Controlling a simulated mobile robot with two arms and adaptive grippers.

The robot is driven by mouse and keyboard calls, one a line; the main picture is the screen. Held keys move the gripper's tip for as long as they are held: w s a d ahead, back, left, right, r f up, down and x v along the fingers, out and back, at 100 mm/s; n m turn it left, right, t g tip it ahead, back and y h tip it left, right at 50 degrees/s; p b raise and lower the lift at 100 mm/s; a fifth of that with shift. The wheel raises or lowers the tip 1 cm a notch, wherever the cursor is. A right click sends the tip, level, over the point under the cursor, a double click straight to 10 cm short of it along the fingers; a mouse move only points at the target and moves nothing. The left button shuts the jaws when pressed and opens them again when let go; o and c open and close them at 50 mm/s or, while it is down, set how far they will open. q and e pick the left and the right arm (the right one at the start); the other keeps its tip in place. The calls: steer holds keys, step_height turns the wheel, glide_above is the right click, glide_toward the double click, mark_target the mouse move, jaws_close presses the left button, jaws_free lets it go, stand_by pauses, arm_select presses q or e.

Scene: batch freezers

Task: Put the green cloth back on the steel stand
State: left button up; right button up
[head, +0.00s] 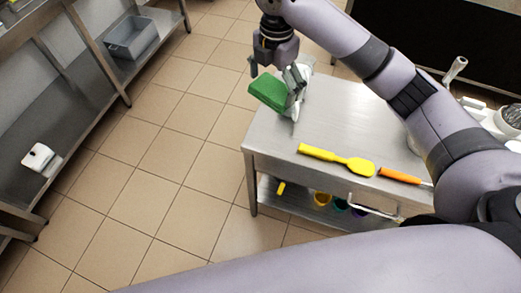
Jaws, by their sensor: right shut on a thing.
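The green cloth (268,92) is a folded, block-like green piece at the far left corner of the steel stand (325,115). My right gripper (292,98) is shut on the cloth's right end. The cloth is tilted and juts out past the stand's left edge, over the floor. Whether its underside touches the stand top cannot be told. My left arm crosses the bottom of the view, and its gripper is out of view.
A yellow spatula (337,160) and an orange-handled tool (404,178) lie along the stand's front edge. Colored cups (322,199) stand on its lower shelf. White equipment (490,120) is at right. Steel shelving with a grey bin (130,37) is at left. The tiled floor between is clear.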

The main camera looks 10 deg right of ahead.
step_height(320, 180, down, 15)
steer(key=shift+w+f+p, duration=0.1)
steer(key=shift+f+p, duration=0.1)
steer(key=shift+p, duration=0.75)
step_height(320, 180, down, 4)
steer(key=shift+r, duration=0.25)
steer(key=shift+f, duration=0.35)
arm_select(q)
steer(key=shift+w+d+r, duration=0.2)
steer(key=shift+w+r, duration=0.75)
steer(key=shift+r, duration=0.25)
arm_select(e)
steer(key=shift+f, duration=0.15)
steer(key=o, duration=0.5)
steer(key=shift+o, duration=1.2)
arm_select(q)
steer(key=shift+a, duration=0.1)
